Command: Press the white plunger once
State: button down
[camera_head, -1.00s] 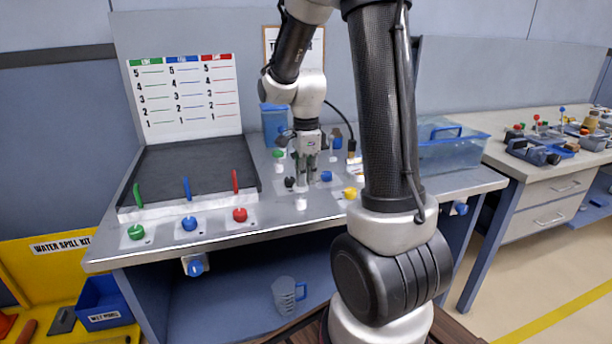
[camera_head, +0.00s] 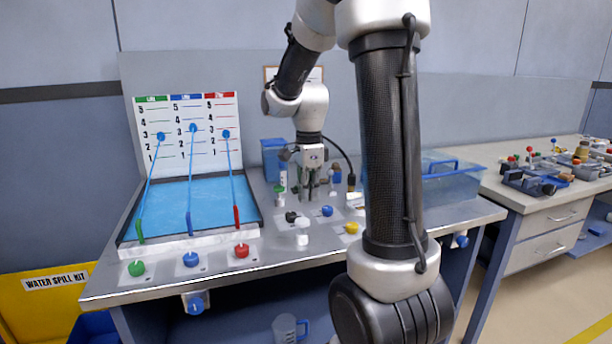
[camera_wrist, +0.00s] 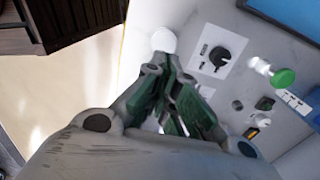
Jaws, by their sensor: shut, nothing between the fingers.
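The white plunger (camera_head: 302,226) stands upright near the front edge of the grey bench top, in front of the black knob (camera_head: 291,217). Its round white top (camera_wrist: 164,40) also shows in the wrist view, just beyond my fingertips. My gripper (camera_head: 309,198) is shut and empty, pointing down. In the head view it is above and behind the plunger, with a visible gap. In the wrist view the fingertips (camera_wrist: 163,60) lie close to the white top; I cannot tell the exact height between them.
Left is a tray (camera_head: 255,217) of blue water, with three blue streams reaching the numbered chart (camera_head: 188,108). Green (camera_head: 137,268), blue (camera_head: 190,259) and red (camera_head: 241,250) knobs line the front. A yellow knob (camera_head: 351,228) is right of the plunger. A clear tank (camera_head: 450,185) stands right.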

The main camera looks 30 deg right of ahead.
notch_tip(320, 180, up, 6)
jog(key=shift+a, duration=0.1)
dwell(0.9)
jog(key=s+a+r+n+t, duration=0.1)
jog(key=s+a+n+t, duration=0.1)
jog(key=s+n, duration=0.7)
jog(key=s+a+r+n+t, duration=0.1)
jog(key=s+a+n, duration=0.4)
jog(key=s+n, duration=0.5)
jog(key=shift+r+n+t, duration=0.35)
jog(key=shift+n+t, duration=0.35)
jog(key=shift+n, duration=0.4)
